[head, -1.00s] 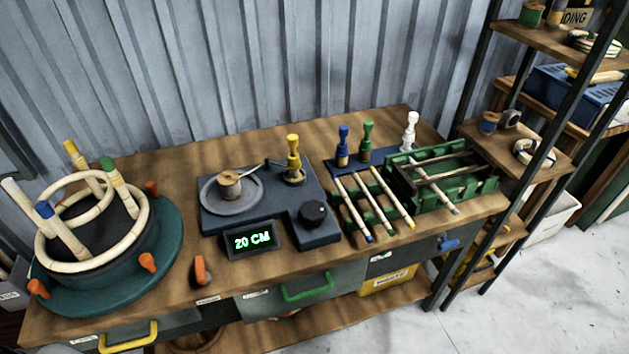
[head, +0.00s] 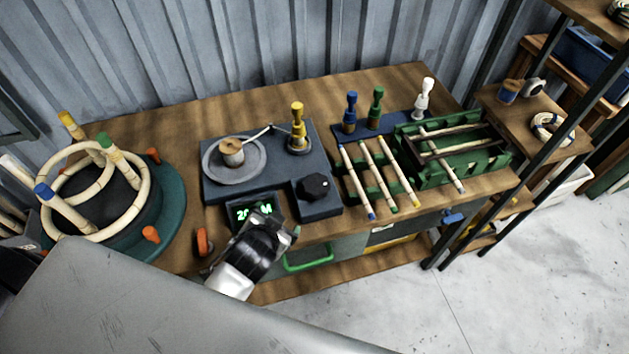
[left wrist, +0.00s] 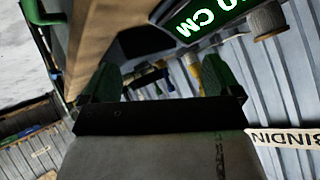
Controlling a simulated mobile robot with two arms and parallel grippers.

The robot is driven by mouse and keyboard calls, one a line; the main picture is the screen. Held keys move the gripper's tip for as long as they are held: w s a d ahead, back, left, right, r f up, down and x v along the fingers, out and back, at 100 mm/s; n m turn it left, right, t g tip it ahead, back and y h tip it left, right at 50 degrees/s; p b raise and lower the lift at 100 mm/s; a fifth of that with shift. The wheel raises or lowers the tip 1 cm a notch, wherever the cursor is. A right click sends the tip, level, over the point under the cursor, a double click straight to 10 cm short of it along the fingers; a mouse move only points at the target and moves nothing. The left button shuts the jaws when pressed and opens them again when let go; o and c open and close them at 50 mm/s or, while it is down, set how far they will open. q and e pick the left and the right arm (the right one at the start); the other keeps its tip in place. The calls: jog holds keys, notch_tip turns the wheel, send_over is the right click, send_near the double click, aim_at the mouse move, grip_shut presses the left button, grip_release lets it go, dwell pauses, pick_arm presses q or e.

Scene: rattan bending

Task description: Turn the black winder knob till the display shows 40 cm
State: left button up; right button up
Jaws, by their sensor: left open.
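The black winder knob (head: 315,187) sits on the right front part of the dark blue winder base (head: 222,187). The display (head: 252,212) at the base's front is lit green and partly covered by my left gripper; its visible characters fit 20 CM. The left wrist view shows the display's end (left wrist: 205,18), reading 0 CM. My left gripper (head: 284,230) is in front of the display, left of and nearer than the knob, and apart from it. Its green fingers (left wrist: 160,82) are spread and empty in the left wrist view. My right gripper is not in view.
A spool (head: 231,152) on a disc and a yellow-topped post (head: 298,128) stand on the base. A rattan ring jig (head: 135,215) is at left. Rattan sticks (head: 378,175) on a green rack lie right of the knob. An orange clamp (head: 204,242) is at the front edge.

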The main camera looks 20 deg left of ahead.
pick_arm(q)
jog(key=w+d+r+m+t+h, duration=0.3)
jog(key=w+d+r+m+t, duration=0.15)
jog(key=r, duration=0.35)
jog(key=w+d+r+m+t+h, duration=0.4)
jog(key=w+r+m, duration=0.1)
jog(key=w+r, duration=0.15)
jog(key=s+d+r+m+g+h+p, duration=0.15)
jog(key=d+r+m+g+h, duration=0.35)
jog(key=d+m+g+h, duration=0.95)
jog(key=m+g+y+p, duration=0.1)
jog(key=m+g+y, duration=0.3)
jog(key=m+y, duration=1.1)
send_over(314, 187)
notch_tip(314, 187, down, 8)
jog(key=n+y, duration=0.5)
notch_tip(314, 187, down, 11)
jog(key=shift+r+p, duration=0.1)
jog(key=shift+p, duration=0.9)
